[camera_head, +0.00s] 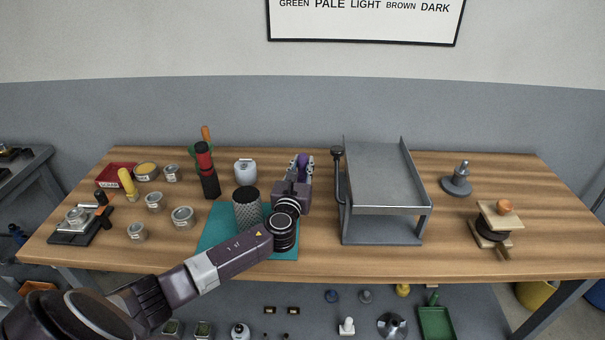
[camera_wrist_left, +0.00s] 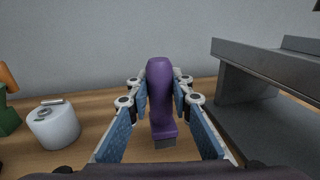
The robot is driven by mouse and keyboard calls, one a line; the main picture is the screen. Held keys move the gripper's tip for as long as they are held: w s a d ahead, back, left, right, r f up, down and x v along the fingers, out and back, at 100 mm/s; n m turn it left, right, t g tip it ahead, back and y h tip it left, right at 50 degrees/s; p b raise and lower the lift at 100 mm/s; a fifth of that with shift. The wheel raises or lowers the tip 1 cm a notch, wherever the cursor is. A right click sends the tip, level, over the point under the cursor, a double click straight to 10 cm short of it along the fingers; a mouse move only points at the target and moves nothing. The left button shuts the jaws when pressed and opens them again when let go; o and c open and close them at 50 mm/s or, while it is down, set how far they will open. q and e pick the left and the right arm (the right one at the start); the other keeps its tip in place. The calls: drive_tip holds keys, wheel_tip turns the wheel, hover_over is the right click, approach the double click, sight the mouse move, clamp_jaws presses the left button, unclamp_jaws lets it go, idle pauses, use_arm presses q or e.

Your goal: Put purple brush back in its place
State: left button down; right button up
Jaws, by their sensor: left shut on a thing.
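The purple brush (camera_wrist_left: 161,98) stands upright between the fingers of my left gripper (camera_wrist_left: 160,88) in the left wrist view. Its grey bristle end points down. My left gripper is shut on it. In the head view my left gripper (camera_head: 301,172) is over the back middle of the wooden table (camera_head: 385,259), left of the grey metal stand. The brush (camera_head: 302,162) shows there as a small purple patch, mostly hidden by the fingers. I cannot tell whether its lower end touches the table. My right gripper is not in view.
The grey metal stand (camera_head: 385,180) with a side lever is close on the right. A white canister (camera_head: 245,172) is to the left. A dark mesh cylinder (camera_head: 247,206) stands on the teal mat (camera_head: 216,236). Several tins and tools fill the left side.

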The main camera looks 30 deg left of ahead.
sight(302, 175)
use_arm(q)
drive_tip(key=shift+f, duration=1.3)
drive_tip(key=shift+f+b, duration=0.2)
drive_tip(key=shift+b, duration=0.15)
drive_tip(key=c, duration=1.7)
unclamp_jaws()
drive_tip(key=shift+c, duration=0.2)
drive_tip(key=shift+r, duration=0.2)
drive_tip(key=v, duration=1.2)
